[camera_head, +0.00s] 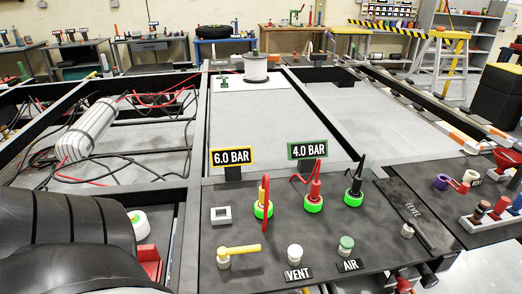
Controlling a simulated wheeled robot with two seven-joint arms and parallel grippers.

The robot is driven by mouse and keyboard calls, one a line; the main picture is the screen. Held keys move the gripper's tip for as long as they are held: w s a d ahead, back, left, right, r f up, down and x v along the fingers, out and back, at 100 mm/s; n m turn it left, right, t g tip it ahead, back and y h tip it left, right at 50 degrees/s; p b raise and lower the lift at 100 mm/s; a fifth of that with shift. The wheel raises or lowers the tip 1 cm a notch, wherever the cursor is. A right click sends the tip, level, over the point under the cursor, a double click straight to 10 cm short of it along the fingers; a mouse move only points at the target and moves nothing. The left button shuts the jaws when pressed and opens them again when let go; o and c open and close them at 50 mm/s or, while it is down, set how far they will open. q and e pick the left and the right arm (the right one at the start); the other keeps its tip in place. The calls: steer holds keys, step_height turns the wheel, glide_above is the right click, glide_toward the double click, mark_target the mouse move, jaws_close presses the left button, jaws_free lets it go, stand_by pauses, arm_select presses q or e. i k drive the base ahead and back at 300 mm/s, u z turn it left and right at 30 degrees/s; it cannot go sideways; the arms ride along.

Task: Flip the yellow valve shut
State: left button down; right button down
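The yellow valve (240,249) is on the near left of the dark panel (330,238). Its yellow lever lies roughly level and points right from a pale round base at its left end. The VENT label (298,274) and a white knob (295,252) are to its right. Neither of my grippers shows in the head view. A large black rounded shape (60,235) fills the lower left; I cannot tell for sure what it is. It is apart from the valve.
On the panel stand an AIR knob (346,245), several upright fittings in green rings (313,204), a white square frame (221,215), and 6.0 BAR (232,157) and 4.0 BAR (307,149) signs. The LEVEL bar (405,212) lies at right. The space above the valve is clear.

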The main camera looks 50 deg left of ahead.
mark_target(223, 252)
steer(key=k, duration=0.9)
steer(key=u, duration=0.75)
steer(key=i, duration=0.55)
steer(key=u, duration=0.1)
